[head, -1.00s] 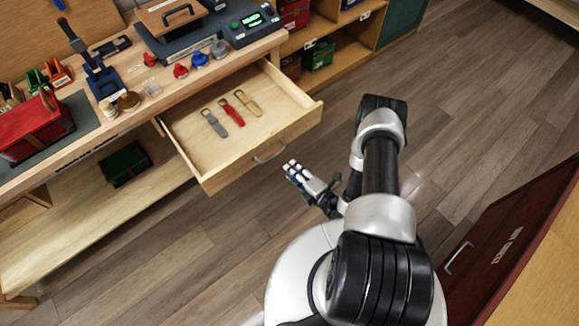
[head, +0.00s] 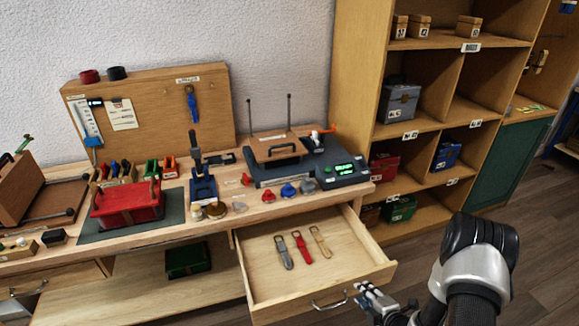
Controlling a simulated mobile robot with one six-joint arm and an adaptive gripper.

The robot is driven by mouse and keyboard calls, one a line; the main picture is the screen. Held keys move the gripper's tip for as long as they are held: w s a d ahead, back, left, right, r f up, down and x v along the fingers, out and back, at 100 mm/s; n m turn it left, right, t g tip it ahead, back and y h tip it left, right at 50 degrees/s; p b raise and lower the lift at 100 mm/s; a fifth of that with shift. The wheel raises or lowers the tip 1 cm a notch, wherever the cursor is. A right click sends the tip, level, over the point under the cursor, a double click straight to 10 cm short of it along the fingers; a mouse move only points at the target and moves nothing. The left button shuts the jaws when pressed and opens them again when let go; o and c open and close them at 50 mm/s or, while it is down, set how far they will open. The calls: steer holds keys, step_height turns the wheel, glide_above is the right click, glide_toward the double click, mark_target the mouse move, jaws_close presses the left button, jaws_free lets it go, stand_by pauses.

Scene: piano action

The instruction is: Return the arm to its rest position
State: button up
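My arm (head: 470,270) is folded at the lower right of the head view, in front of the shelf unit. My gripper (head: 372,299) shows at the bottom edge, just right of the open drawer's front and apart from its handle as far as I can see. Its fingers are small and partly cut off in the view, so I cannot tell how far they are apart. I see nothing clearly held in it.
The open drawer (head: 350,268) juts out from the workbench (head: 225,222) and holds a grey strap (head: 283,252), a red strap (head: 301,247) and a tan strap (head: 320,240). A shelf unit (head: 432,128) stands to the right. Floor (head: 535,225) is clear at the right.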

steer(key=w+d+r+m+g+h, duration=0.1)
steer(key=w+r+m, duration=0.1)
steer(key=r, duration=0.5)
steer(key=w+d+r+m+g+h, duration=0.1)
steer(key=w+d+r+m+h, duration=0.1)
steer(key=r, duration=0.6)
steer(key=s+a+r+m+g+h, duration=0.1)
steer(key=s+r+m, duration=0.15)
steer(key=r, duration=0.45)
steer(key=s+a+r+m+h, duration=0.1)
steer(key=s+r+m, duration=0.15)
steer(key=r, duration=0.45)
steer(key=s+a+r+m+g, duration=0.1)
steer(key=s+a+r+m, duration=0.2)
steer(key=s, duration=0.6)
steer(key=s+a+r+m+g+y, duration=0.1)
steer(key=s+a+r+m, duration=0.3)
steer(key=s, duration=0.5)
steer(key=s+a+r+m+g, duration=0.1)
steer(key=s+a+r+m, duration=0.3)
steer(key=s, duration=0.5)
steer(key=shift+r+g+y, duration=0.3)
steer(key=shift+r+y, duration=0.1)
steer(key=shift+r, duration=0.1)
stand_by(1.9)
